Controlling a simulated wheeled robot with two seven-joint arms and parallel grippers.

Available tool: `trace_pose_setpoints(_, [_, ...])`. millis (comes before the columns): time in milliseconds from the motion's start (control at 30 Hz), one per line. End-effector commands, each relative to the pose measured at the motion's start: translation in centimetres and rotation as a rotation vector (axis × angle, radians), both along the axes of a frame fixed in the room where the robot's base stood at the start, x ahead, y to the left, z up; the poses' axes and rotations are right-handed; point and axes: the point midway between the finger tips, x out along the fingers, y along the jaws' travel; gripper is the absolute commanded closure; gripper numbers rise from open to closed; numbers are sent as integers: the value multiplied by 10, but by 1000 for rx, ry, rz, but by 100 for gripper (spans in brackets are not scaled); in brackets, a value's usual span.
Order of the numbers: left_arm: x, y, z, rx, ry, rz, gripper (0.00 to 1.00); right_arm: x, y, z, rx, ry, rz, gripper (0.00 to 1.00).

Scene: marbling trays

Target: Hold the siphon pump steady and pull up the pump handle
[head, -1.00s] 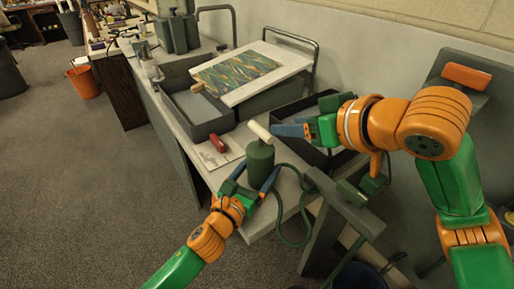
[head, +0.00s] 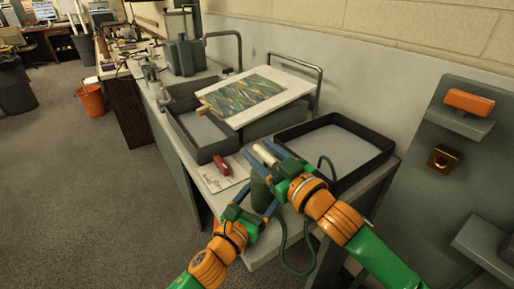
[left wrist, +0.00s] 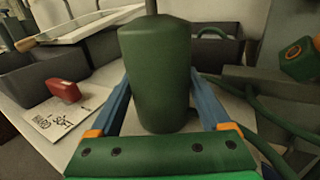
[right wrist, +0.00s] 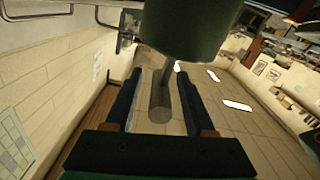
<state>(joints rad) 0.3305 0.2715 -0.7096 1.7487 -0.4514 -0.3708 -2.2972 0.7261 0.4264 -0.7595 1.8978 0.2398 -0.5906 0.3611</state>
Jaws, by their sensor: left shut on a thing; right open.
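The siphon pump has a dark green body (head: 259,190) standing upright near the bench's front corner. It fills the middle of the left wrist view (left wrist: 155,75), with its shaft at the top edge. My left gripper (head: 257,198) is shut on the body, one blue finger on each side. The cream pump handle (head: 265,155) is a short crossbar above the body, partly hidden by my right gripper (head: 263,156). My right gripper is open, its fingers on either side of the handle. In the right wrist view the handle's round end (right wrist: 160,108) shows between the fingers, with a gap on each side.
A dark tray (head: 345,150) lies right behind the pump, and another dark tray (head: 228,146) lies farther left. A red object (head: 222,168) lies on a white card left of the pump. A green hose (head: 283,250) hangs over the front edge.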

Motion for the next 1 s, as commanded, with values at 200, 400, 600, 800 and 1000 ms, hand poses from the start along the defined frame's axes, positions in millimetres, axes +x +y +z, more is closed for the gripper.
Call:
trace_pose_setpoints(200, [0,0,-1,1,2,1,86,14,11,0,0,0,0,45])
trace_pose_setpoints(400, [0,0,-1,1,2,1,86,15,11,0,0,0,0,45])
trace_pose_setpoints(600, [0,0,-1,1,2,1,86,14,11,0,0,1,0,100])
trace_pose_setpoints(800, [0,0,-1,0,2,1,86,14,11,0,0,1,0,100])
trace_pose_setpoints(1000, [0,0,-1,0,3,1,86,14,11,0,0,1,0,100])
